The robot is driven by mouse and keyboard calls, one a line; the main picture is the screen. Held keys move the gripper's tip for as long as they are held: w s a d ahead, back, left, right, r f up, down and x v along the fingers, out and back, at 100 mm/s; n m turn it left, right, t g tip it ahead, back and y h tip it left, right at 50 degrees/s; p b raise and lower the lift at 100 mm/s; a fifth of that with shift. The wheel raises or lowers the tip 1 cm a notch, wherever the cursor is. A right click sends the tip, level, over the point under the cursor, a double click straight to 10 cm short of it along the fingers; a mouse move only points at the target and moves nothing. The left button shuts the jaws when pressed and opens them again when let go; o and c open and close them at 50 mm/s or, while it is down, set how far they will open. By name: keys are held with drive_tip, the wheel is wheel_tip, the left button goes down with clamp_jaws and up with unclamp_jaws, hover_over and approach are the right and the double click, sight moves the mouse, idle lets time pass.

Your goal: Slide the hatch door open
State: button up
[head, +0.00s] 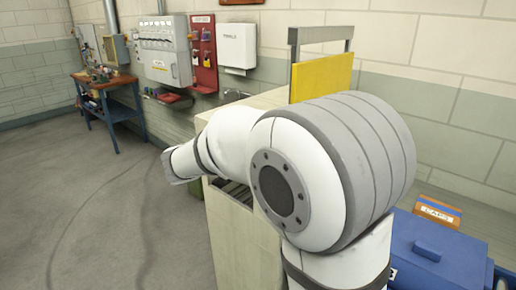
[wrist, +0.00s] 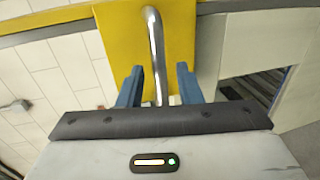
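The yellow hatch door (head: 322,76) stands upright in a grey metal frame (head: 320,34) above a pale cabinet in the head view. In the wrist view the yellow panel (wrist: 178,35) fills the top middle, with a bent silver bar handle (wrist: 154,40) on it. My gripper (wrist: 158,82) has its two blue fingers apart, one on each side of the handle. A gap shows between the handle and each finger, so it is open and not clamped. In the head view my arm hides the gripper and the handle.
The pale cabinet (head: 238,245) has a dark slatted opening (head: 235,192), partly behind my arm. A blue bin (head: 438,255) and a labelled box (head: 437,212) are at lower right. A blue workbench (head: 105,85) stands at far left. The floor at left is clear.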

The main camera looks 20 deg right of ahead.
drive_tip(key=v, duration=0.5)
drive_tip(key=shift+b, duration=0.4)
drive_tip(key=shift+f, duration=0.1)
drive_tip(key=s+d+f+m+g+y, duration=0.1)
drive_tip(key=s+d+f+g+y, duration=0.25)
drive_tip(key=s, duration=0.25)
drive_tip(key=s+d+f+m+g+y, duration=0.1)
drive_tip(key=s+d+f+g+y, duration=0.15)
drive_tip(key=s+f, duration=0.3)
drive_tip(key=s+a+f+m+y, duration=0.2)
drive_tip(key=s+f+y, duration=0.1)
drive_tip(key=s, duration=0.3)
drive_tip(key=s+a+f+m+y, duration=0.2)
drive_tip(key=s+f+y, duration=0.1)
drive_tip(key=s, duration=0.3)
drive_tip(key=shift+a+t+y, duration=0.3)
drive_tip(key=shift+t+y, duration=0.1)
drive_tip(key=shift+y, duration=0.2)
drive_tip(key=shift+s, duration=0.1)
